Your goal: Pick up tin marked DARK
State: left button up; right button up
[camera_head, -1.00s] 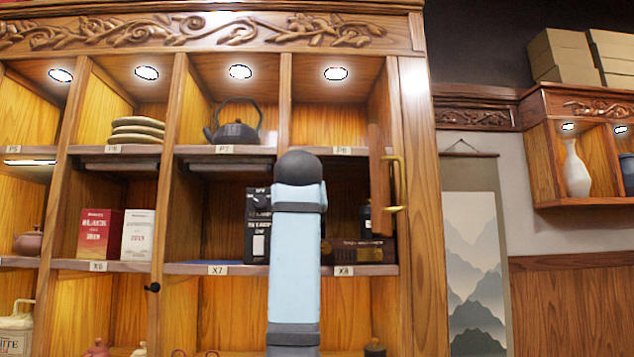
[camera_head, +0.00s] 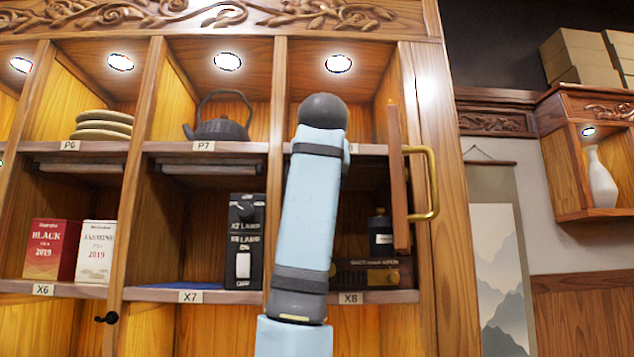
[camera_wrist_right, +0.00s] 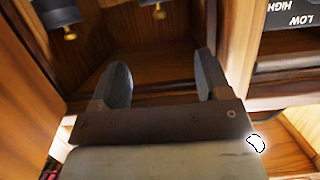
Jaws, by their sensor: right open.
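No tin with a readable DARK mark shows. A small black container (camera_head: 381,236) with a pale label stands on shelf X8 in the head view, but its lettering is too small to read. My right arm (camera_head: 310,205) rises in front of shelves X7 and X8 and hides part of them; its gripper does not show in the head view. In the right wrist view my right gripper (camera_wrist_right: 163,85) is open, with nothing between its fingers, facing a wooden compartment. My left gripper is not in view.
A dark box with brass knobs (camera_head: 372,273) lies on X8. A black device (camera_head: 243,242) stands on X7. An open wooden door (camera_head: 398,160) with a brass handle (camera_head: 432,185) juts out at the right. Red (camera_head: 53,249) and white (camera_head: 96,250) boxes stand on X6.

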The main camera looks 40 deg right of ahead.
jog(key=p+x, duration=0.4)
jog(key=x, duration=0.8)
jog(key=shift+w, duration=0.1)
jog(key=shift+w+d+f+p, duration=0.15)
jog(key=shift+w+d+p, duration=0.05)
jog(key=shift+w+p, duration=0.2)
jog(key=shift+w+d+f, duration=0.1)
jog(key=c, duration=0.7)
